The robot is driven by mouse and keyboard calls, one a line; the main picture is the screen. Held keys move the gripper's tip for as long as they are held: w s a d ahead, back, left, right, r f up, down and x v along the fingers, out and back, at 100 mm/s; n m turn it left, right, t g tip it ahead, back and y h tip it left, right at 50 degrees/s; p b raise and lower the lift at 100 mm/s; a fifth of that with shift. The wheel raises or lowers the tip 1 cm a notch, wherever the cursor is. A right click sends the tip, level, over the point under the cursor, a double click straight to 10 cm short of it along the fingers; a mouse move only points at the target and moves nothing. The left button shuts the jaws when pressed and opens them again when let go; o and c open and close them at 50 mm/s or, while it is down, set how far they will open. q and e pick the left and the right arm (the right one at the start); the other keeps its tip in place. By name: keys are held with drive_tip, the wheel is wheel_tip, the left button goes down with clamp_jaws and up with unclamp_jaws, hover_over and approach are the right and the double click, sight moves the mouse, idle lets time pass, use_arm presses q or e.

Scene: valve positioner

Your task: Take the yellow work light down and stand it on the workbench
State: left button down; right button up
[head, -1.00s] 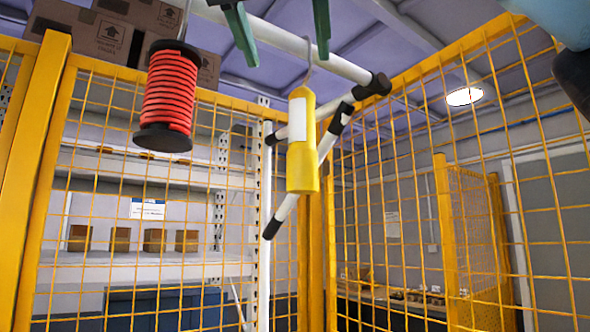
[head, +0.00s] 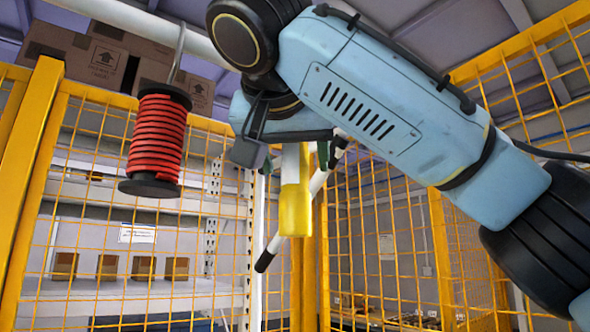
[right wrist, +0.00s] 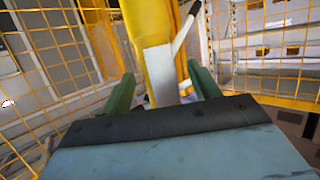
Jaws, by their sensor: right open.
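The yellow work light (head: 295,208) with a white band hangs upright in the head view. Its upper part and hook are hidden behind my right arm. My right gripper (head: 300,156) is at the light's white band, mostly hidden by its own wrist. In the right wrist view, the light's yellow body (right wrist: 150,30) and white band stand between the two green fingers of the gripper (right wrist: 162,80). The fingers are open, with a gap showing beside the light. The workbench cannot be made out clearly. My left gripper is not in view.
A red cable reel (head: 157,140) hangs on a hook from the white rail (head: 140,18), left of the light. Yellow mesh fence panels (head: 400,215) stand behind and to the right. Cardboard boxes (head: 85,55) sit high at the back left.

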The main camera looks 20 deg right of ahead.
drive_tip(key=shift+x, duration=0.85)
drive_tip(key=shift+s, duration=0.1)
drive_tip(key=c, duration=1.2)
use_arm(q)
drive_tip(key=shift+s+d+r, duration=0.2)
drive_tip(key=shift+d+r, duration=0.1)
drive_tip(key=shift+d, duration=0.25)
use_arm(e)
drive_tip(key=shift+r, duration=0.1)
